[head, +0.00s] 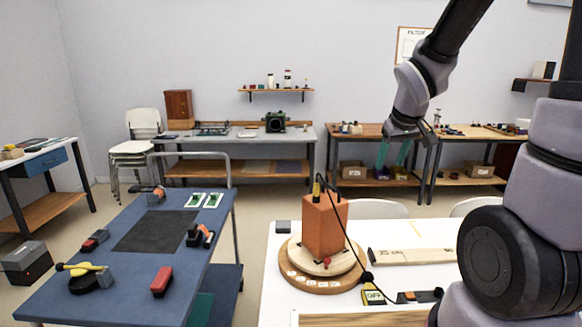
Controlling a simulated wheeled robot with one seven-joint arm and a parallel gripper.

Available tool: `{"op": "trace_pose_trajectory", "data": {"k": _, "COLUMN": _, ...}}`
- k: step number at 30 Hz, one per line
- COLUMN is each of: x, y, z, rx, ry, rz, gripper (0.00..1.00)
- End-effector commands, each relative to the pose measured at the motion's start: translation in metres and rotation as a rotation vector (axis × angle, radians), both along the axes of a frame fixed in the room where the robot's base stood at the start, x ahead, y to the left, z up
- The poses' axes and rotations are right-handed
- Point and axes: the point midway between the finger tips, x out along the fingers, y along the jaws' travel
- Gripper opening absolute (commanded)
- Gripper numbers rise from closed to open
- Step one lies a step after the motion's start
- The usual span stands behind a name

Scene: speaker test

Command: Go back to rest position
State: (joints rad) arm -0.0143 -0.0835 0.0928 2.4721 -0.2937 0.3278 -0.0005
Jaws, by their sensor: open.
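My gripper (391,163) hangs from my arm at the right of the middle of the head view. Its two teal fingers point down and stand apart, open, with nothing seen between them. It is in the air, above and to the right of the orange speaker box (322,228) in the picture, and does not touch it. The box stands upright on a round wooden turntable (293,279) on the white table (424,236). A black cable runs down from the top of the box to a small device with an "OFF" label (374,297).
A wooden board (412,256) lies on the white table, right of the turntable. At left is a blue cart (130,287) with a dark mat (155,231) and several tools. Benches line the back wall. Open floor shows between cart and white table.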

Motion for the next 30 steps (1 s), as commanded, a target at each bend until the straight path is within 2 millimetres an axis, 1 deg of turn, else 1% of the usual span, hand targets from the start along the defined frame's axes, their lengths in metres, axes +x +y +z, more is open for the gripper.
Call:
{"op": "trace_pose_trajectory", "data": {"k": 1, "x": -0.010, "y": -0.004, "z": 0.023, "rx": 0.024, "ry": -0.024, "rz": -0.056, "gripper": 0.58}}
{"op": "trace_pose_trajectory", "data": {"k": 3, "x": -0.026, "y": -0.009, "z": 0.047, "rx": 0.070, "ry": -0.040, "rz": -0.135, "gripper": 0.58}}
{"op": "trace_pose_trajectory", "data": {"k": 5, "x": -0.042, "y": -0.011, "z": 0.067, "rx": 0.116, "ry": -0.052, "rz": -0.198, "gripper": 0.58}}
{"op": "trace_pose_trajectory", "data": {"k": 6, "x": -0.053, "y": -0.011, "z": 0.079, "rx": 0.149, "ry": -0.061, "rz": -0.236, "gripper": 0.58}}
{"op": "trace_pose_trajectory", "data": {"k": 9, "x": -0.082, "y": -0.010, "z": 0.107, "rx": 0.242, "ry": -0.078, "rz": -0.321, "gripper": 0.58}}
{"op": "trace_pose_trajectory", "data": {"k": 12, "x": -0.109, "y": -0.004, "z": 0.128, "rx": 0.334, "ry": -0.086, "rz": -0.382, "gripper": 0.58}}
{"op": "trace_pose_trajectory", "data": {"k": 15, "x": -0.130, "y": 0.001, "z": 0.142, "rx": 0.409, "ry": -0.090, "rz": -0.419, "gripper": 0.58}}
{"op": "trace_pose_trajectory", "data": {"k": 19, "x": -0.146, "y": 0.006, "z": 0.152, "rx": 0.467, "ry": -0.089, "rz": -0.441, "gripper": 0.58}}
{"op": "trace_pose_trajectory", "data": {"k": 22, "x": -0.151, "y": 0.008, "z": 0.154, "rx": 0.483, "ry": -0.086, "rz": -0.446, "gripper": 0.58}}
{"op": "trace_pose_trajectory", "data": {"k": 27, "x": -0.151, "y": 0.008, "z": 0.154, "rx": 0.484, "ry": -0.086, "rz": -0.447, "gripper": 0.58}}
{"op": "trace_pose_trajectory", "data": {"k": 28, "x": -0.151, "y": 0.008, "z": 0.154, "rx": 0.484, "ry": -0.086, "rz": -0.447, "gripper": 0.50}}
{"op": "trace_pose_trajectory", "data": {"k": 30, "x": -0.151, "y": 0.008, "z": 0.154, "rx": 0.484, "ry": -0.086, "rz": -0.447, "gripper": 0.50}}
